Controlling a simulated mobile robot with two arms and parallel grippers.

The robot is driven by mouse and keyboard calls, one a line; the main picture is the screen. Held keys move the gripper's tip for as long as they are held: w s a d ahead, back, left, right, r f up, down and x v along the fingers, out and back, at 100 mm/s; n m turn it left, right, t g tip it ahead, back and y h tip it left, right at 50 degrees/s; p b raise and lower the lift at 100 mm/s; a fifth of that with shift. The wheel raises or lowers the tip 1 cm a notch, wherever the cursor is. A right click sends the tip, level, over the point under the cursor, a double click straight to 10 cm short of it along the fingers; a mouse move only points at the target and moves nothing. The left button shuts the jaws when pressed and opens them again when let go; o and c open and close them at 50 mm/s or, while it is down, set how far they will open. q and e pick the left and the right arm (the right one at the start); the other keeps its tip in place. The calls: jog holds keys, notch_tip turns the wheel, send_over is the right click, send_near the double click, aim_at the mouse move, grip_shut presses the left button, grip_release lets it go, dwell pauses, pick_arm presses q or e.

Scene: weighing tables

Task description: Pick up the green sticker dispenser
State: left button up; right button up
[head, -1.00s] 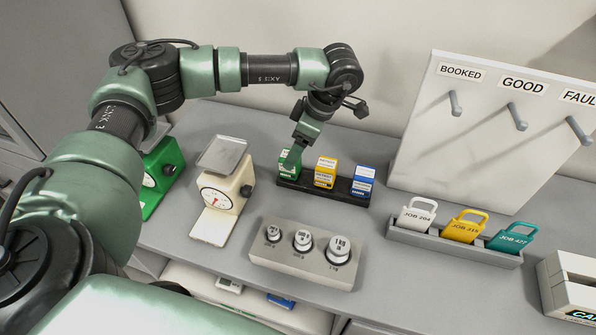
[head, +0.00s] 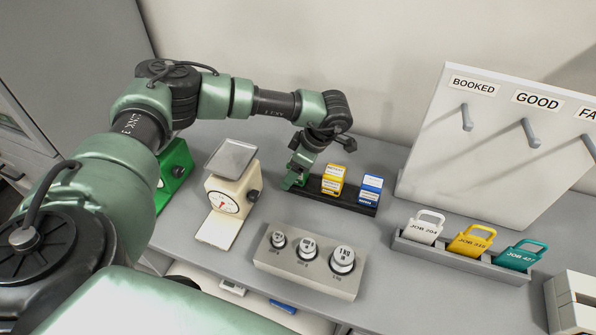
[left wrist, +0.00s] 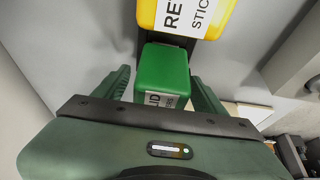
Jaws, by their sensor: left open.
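The green sticker dispenser (left wrist: 163,72) shows in the left wrist view, with a white label on its near side. My left gripper (left wrist: 160,80) is open, with one finger on each side of the dispenser; I cannot tell whether they touch it. In the head view my left gripper (head: 293,180) is down at the left end of the black rack (head: 325,197) and hides most of the green dispenser. My right gripper is in neither view.
The yellow dispenser (head: 333,180) and blue dispenser (head: 370,189) stand in the rack to the right. A cream scale (head: 222,203) and a green scale (head: 174,163) stand left. A weight block (head: 305,270) lies in front. A tag tray (head: 462,258) and a peg board (head: 500,150) are right.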

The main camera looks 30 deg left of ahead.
pick_arm(q)
grip_shut()
jog(key=shift+w+r, duration=0.1)
jog(key=shift+r, duration=0.5)
notch_tip(320, 180, up, 19)
jog(key=b, duration=0.4)
jog(key=shift+f, duration=0.1)
